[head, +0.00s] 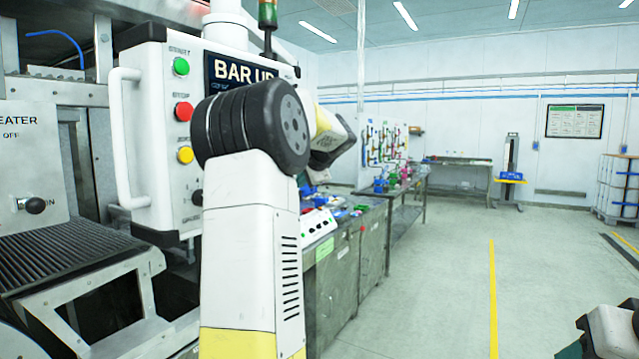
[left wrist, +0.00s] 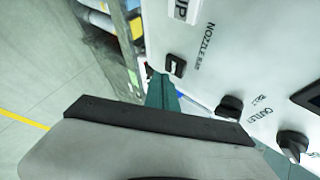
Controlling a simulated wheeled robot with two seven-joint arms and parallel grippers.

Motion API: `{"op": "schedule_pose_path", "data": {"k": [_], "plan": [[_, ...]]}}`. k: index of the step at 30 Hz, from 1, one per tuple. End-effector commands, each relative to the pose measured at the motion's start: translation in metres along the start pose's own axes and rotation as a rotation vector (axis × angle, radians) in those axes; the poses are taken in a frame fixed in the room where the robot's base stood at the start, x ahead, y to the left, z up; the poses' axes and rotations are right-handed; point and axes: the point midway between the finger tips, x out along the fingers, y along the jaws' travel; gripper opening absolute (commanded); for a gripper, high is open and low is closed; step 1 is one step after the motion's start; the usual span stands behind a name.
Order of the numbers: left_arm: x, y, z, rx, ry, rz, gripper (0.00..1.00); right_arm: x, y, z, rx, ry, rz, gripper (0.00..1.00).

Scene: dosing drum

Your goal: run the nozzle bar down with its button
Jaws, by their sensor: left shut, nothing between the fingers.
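The control panel (head: 165,145) stands at the left in the head view, with green, red and yellow buttons on its left side. Its screen (head: 228,72) reads "BAR UP" and is partly covered by my left arm. In the left wrist view, the panel face (left wrist: 225,50) carries a black, bracket-shaped part (left wrist: 175,66) beside the label "NOZZLE BAR", near the word "UP". My left gripper (left wrist: 152,74) is shut and empty, its tip close beside that part; contact cannot be told. In the head view my left arm hides this spot. Part of my right arm (head: 612,330) shows at the lower right; its fingers are unclear.
More black knobs (left wrist: 230,106) sit farther along the panel, labelled for the outlet belt. A white handle (head: 122,140) sticks out on the panel's left edge. Workbenches (head: 345,265) with coloured parts stand behind my left arm. The floor (head: 430,290) to the right is open.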

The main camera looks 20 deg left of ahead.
Motion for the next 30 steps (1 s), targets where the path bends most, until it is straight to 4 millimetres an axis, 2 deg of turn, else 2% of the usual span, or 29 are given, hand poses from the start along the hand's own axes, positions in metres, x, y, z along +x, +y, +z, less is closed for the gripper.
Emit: {"op": "schedule_pose_path", "data": {"k": [30], "plan": [[0.0055, -0.0041, 0.0045, -0.001, -0.001, 0.000, 0.00, 0.0000, 0.0000, 0.0000, 0.000, 0.000, 0.000, 0.52]]}}
